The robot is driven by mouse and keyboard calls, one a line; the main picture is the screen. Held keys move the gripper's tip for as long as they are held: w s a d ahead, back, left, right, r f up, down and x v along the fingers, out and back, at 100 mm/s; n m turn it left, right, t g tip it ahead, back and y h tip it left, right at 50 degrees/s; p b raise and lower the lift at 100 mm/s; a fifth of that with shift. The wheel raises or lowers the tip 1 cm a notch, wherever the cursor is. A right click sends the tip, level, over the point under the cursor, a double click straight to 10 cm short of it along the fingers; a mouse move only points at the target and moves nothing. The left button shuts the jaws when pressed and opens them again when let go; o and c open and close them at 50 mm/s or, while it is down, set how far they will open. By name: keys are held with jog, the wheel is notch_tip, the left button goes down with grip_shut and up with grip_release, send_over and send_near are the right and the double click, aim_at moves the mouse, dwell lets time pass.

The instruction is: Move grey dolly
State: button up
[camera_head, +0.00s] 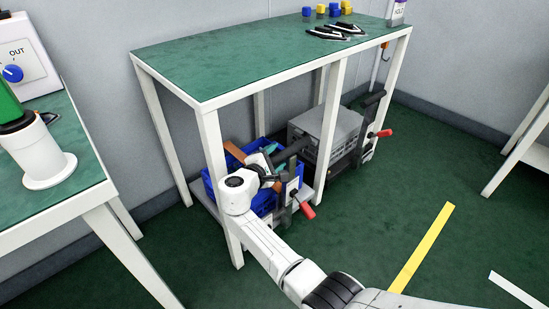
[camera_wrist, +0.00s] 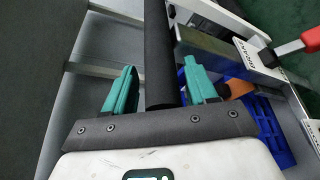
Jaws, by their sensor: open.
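Two grey dollies stand under the green-topped table. The nearer dolly (camera_head: 292,190) carries a blue crate (camera_head: 212,187) and has a red lever and a black handle bar (camera_head: 291,151). The farther dolly (camera_head: 364,142) carries a grey box (camera_head: 330,125) and has its own red lever. My gripper (camera_head: 265,174) is at the nearer dolly's handle. In the wrist view, the teal fingers of my gripper (camera_wrist: 160,72) are open, one on each side of the black handle bar (camera_wrist: 159,45), with gaps showing. The blue crate (camera_wrist: 272,128) shows behind the right finger.
A table leg (camera_head: 219,170) stands close to my arm. A side table (camera_head: 50,200) with a white holder is at the left. Small blocks and black tools lie on the green tabletop (camera_head: 220,60). The green floor around the yellow strip (camera_head: 422,248) is clear.

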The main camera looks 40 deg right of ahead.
jog(key=p+v, duration=0.4)
jog(key=v, duration=0.7)
jog(key=shift+d, duration=0.1)
jog(key=s+d+f+m+g+y, duration=0.1)
jog(key=s+f+m+g+y, duration=0.15)
jog(key=s+f, duration=0.45)
jog(key=s+d+f+m+g+y, duration=0.1)
jog(key=s+f+m+g+y, duration=0.2)
jog(key=s, duration=0.8)
jog(key=s+a+m+y, duration=0.3)
jog(key=s+y, duration=0.1)
jog(key=s, duration=0.5)
jog(key=s+a+m+y, duration=0.3)
jog(key=s+a+y, duration=0.15)
jog(key=s, duration=0.45)
notch_tip(320, 180, up, 33)
jog(key=p, duration=3.2)
jog(key=shift+s+d+t, duration=0.2)
jog(key=shift+s+t, duration=0.2)
jog(key=shift+t, duration=0.05)
